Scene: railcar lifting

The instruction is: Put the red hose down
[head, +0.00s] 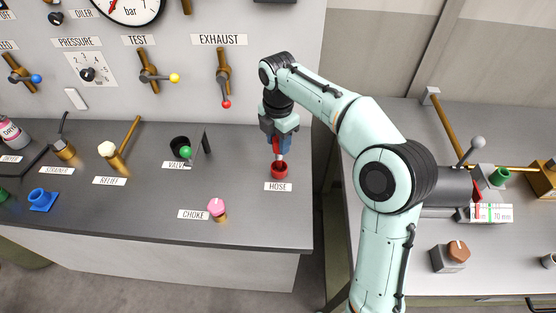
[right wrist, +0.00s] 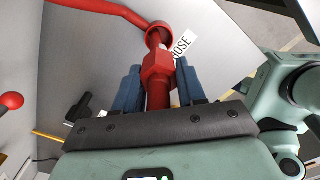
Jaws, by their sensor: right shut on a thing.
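The red hose end (head: 276,145) is upright between the fingers of my right gripper (head: 278,138), which is shut on it. The right wrist view shows its red hex-shaped fitting (right wrist: 157,72) between my gripper's blue-grey fingers (right wrist: 158,90). A short metal tip points down to the red round holder (head: 280,171) beside the HOSE label (head: 278,187). The holder also shows in the right wrist view (right wrist: 160,32). The tip appears to be at or in the holder's opening; its depth is hidden. A red tube (right wrist: 110,8) runs off to the upper left. My left gripper is not in view.
The green-knobbed valve (head: 185,152) stands left of the holder, and the pink-knobbed choke (head: 217,208) is nearer the front edge. The red-tipped exhaust lever (head: 226,104) hangs on the panel behind. A gap separates this counter from the right bench (head: 480,255).

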